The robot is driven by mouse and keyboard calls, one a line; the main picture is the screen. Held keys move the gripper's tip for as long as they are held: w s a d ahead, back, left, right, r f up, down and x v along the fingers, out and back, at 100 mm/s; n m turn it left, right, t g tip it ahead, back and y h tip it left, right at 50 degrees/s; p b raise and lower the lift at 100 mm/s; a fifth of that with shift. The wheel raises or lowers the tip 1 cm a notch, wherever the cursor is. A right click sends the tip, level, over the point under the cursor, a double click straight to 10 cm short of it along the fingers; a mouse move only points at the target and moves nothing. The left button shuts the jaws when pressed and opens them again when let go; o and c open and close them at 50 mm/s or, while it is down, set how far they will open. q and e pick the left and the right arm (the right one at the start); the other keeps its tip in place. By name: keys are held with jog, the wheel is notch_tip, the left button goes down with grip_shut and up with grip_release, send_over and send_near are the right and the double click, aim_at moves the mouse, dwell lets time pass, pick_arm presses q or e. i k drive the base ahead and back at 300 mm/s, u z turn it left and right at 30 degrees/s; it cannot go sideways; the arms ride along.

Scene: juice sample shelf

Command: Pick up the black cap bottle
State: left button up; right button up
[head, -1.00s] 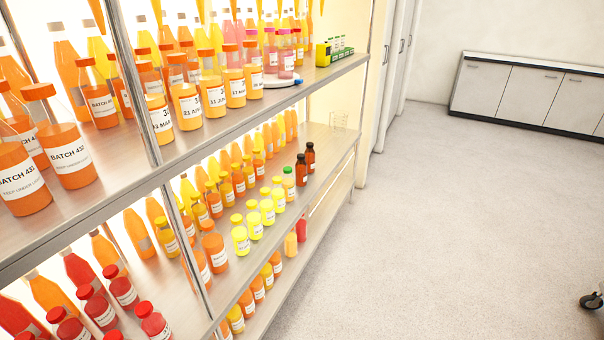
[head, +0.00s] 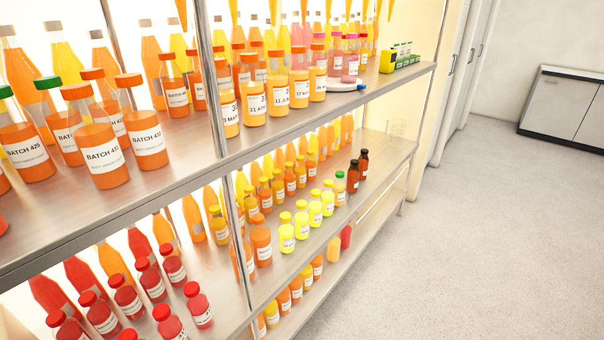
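Two dark brown bottles with dark, black-looking caps stand upright near the right end of the middle shelf. The nearer dark-capped bottle (head: 353,177) is by the shelf's front edge, and the farther dark-capped bottle (head: 363,164) is just behind it. Both have pale labels too small to read. A green-capped bottle (head: 340,189) stands just left of the nearer one. Neither of my grippers shows in the head view.
The metal shelf rack (head: 290,130) holds many orange, yellow and red bottles. A metal post (head: 231,180) stands in front of the shelves. Open floor (head: 470,230) lies to the right, with a low cabinet (head: 568,105) beyond.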

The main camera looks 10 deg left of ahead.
aim_at(353, 171)
jog(key=u, duration=0.05)
jog(key=k, duration=0.55)
jog(key=z, duration=1.15)
jog(key=i, duration=2.7)
jog(key=z, duration=0.1)
